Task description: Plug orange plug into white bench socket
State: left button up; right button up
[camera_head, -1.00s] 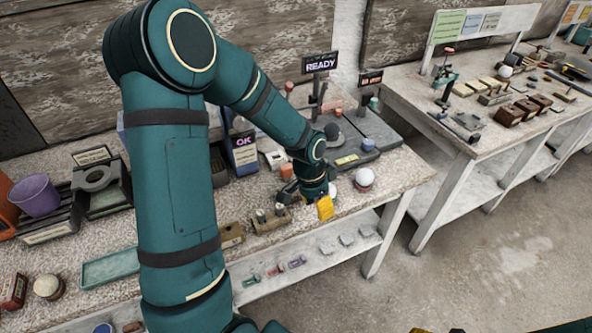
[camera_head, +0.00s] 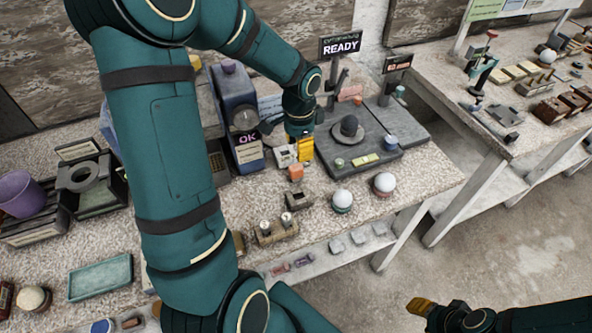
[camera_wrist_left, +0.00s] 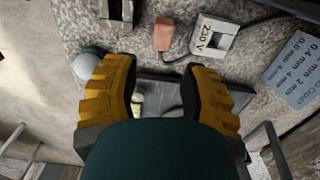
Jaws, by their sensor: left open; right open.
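The orange plug (camera_head: 296,173) lies on the bench just in front of the white bench socket (camera_head: 284,156). In the left wrist view the orange plug (camera_wrist_left: 163,34) is beside the white socket (camera_wrist_left: 213,42), which is marked 230 V; the two are apart. My left gripper (camera_head: 306,149) is beside the socket, behind the plug, partly seen from above. In the left wrist view my left gripper (camera_wrist_left: 163,88) has its yellow fingers spread, with nothing held between them; the plug lies beyond the fingertips. My right gripper (camera_head: 424,307) is open at the lower right, away from the bench.
A grey slab (camera_head: 370,160) with a dark domed piece stands right of the socket. Two white spheres (camera_head: 342,199) (camera_head: 384,182) sit near the front edge. A blue box marked OK (camera_head: 240,120) stands left. A small dark block (camera_head: 297,198) lies in front of the plug.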

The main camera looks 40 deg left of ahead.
aim_at(296, 167)
pick_arm(q)
notch_tip(296, 167, down, 6)
jog(key=shift+r+b, duration=0.25)
jog(key=shift+b, duration=0.2)
jog(key=f, duration=0.1)
jog(key=f+b, duration=0.1)
jog(key=f, duration=0.3)
jog(key=shift+s+a+f, duration=0.15)
jog(key=shift+s+a, duration=0.05)
jog(key=shift+a, duration=0.1)
grip_shut()
